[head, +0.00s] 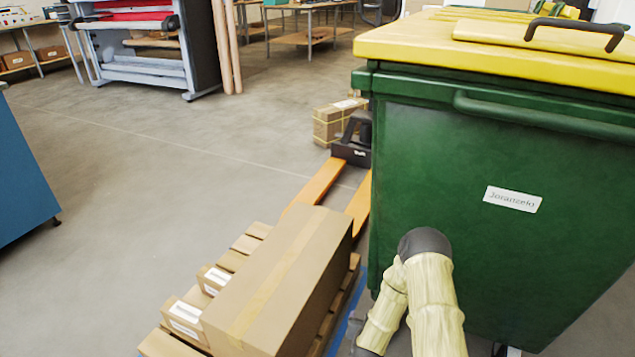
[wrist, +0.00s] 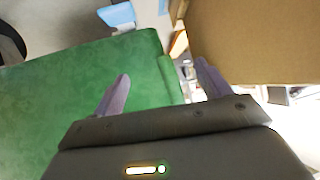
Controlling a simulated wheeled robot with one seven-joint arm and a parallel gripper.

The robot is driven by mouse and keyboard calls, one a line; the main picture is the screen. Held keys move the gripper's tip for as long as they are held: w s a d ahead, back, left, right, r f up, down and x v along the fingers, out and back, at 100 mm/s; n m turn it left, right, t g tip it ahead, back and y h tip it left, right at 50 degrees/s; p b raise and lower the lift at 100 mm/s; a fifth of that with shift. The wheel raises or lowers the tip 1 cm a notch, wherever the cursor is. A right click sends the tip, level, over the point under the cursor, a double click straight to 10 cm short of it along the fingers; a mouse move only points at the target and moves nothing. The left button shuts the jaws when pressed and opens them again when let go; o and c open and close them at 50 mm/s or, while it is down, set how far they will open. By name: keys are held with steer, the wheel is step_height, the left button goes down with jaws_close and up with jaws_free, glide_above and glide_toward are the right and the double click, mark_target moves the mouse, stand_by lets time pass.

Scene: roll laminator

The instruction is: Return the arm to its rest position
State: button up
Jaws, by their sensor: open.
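My gripper (wrist: 162,92) shows in the wrist view with its two grey-purple fingers spread apart and nothing between them. The green side of the bin (wrist: 60,95) lies behind the left finger, and a brown cardboard surface (wrist: 250,40) fills the upper right. In the head view my arm (head: 432,295) is bent in front of the green bin (head: 420,180), at the lower right. My gripper is out of sight in the head view. I cannot tell whether the arm touches the bin.
A long cardboard box (head: 275,280) and smaller labelled boxes (head: 187,318) lie on a wooden pallet (head: 160,345). A pallet jack (head: 352,155) stands behind. A blue cabinet (head: 20,180) is at left. The grey floor (head: 150,190) between is open. The laminator (head: 140,45) is at the back.

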step_height(320, 180, up, 17)
steer(key=s+a+n+g+y, duration=0.2)
steer(key=s+n+g+y, duration=0.1)
steer(key=g, duration=0.1)
steer(key=s+d+r+g, duration=0.2)
steer(key=s+r+g, duration=0.2)
steer(key=s+r, duration=1.3)
steer(key=w+a+r+p+v, duration=0.1)
steer(key=w+p+v, duration=0.2)
steer(key=p+v, duration=1.4)
steer(key=w+a+r+p+v, duration=0.1)
steer(key=w+p+v, duration=0.3)
steer(key=p+v, duration=1.3)
steer(key=p, duration=0.4)
steer(key=shift+a+h, duration=0.15)
steer(key=shift+h, duration=0.25)
steer(key=shift+r, duration=0.15)
steer(key=shift+c, duration=0.3)
